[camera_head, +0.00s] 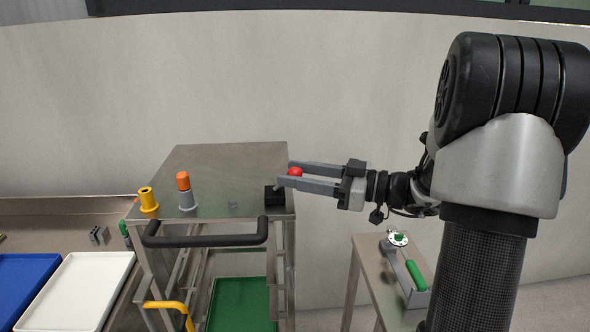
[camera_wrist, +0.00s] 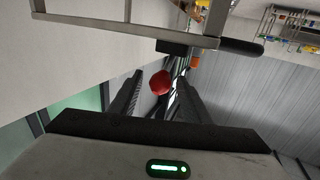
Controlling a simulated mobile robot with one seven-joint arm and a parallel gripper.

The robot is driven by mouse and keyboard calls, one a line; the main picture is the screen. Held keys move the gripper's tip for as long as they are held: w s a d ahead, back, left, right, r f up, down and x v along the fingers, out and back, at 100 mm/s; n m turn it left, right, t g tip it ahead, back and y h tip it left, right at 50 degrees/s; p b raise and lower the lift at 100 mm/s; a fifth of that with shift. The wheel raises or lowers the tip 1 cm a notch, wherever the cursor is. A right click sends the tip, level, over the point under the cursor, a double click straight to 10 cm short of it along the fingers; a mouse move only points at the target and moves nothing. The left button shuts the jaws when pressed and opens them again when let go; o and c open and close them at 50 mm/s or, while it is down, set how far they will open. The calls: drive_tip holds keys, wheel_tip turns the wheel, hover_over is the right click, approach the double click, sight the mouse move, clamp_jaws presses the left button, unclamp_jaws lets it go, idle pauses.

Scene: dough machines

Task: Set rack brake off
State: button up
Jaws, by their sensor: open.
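The steel rack (camera_head: 225,165) stands at the centre of the head view, with a black handle bar (camera_head: 205,238) along its front. A small black block (camera_head: 274,196) sits at the right end of its top. My gripper (camera_head: 284,173) reaches in from the right, fingers open on either side of the knob. In the wrist view the red knob (camera_wrist: 160,83) lies between the open fingers, with the black block (camera_wrist: 173,47) beyond. Contact with the knob cannot be told.
An orange-topped grey peg (camera_head: 186,192) and a yellow cup-like piece (camera_head: 148,199) stand on the rack's left. A yellow handle (camera_head: 170,307) and green tray (camera_head: 241,305) are lower down. A side table (camera_head: 372,262) with a green-handled tool (camera_head: 416,275) stands right. White and blue trays lie left.

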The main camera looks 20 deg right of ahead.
drive_tip(key=shift+w+a, duration=0.2)
drive_tip(key=shift+a, duration=0.15)
clamp_jaws()
